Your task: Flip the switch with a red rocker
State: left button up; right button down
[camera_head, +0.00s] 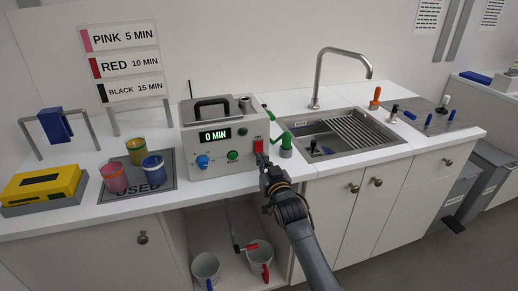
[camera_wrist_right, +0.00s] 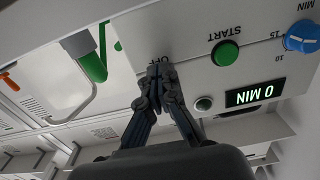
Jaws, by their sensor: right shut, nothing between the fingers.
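The red rocker switch (camera_head: 258,145) is at the right side of the front panel of a grey machine (camera_head: 214,165), whose display (camera_head: 215,135) reads 0 MIN. My right gripper (camera_head: 262,160) is shut and empty, its tips at or just in front of the switch's lower part; I cannot tell whether they touch. In the right wrist view the shut fingertips (camera_wrist_right: 160,70) cover the rocker, beside an OFF label and near the green START button (camera_wrist_right: 226,53). My left gripper is not in view.
A blue knob (camera_head: 203,161) sits on the panel's left. Left of the machine, several pigment jars stand on a grey USED mat (camera_head: 165,187).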

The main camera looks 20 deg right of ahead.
jog(key=shift+w, duration=0.2)
jog(key=shift+s+r+p, duration=0.1)
jog(key=shift+s+p, duration=0.3)
jog(key=shift+p, duration=0.1)
jog(key=s+p, duration=0.2)
jog(key=s, duration=1.3)
jog(key=shift+d, duration=0.25)
jog(key=shift+s, duration=0.1)
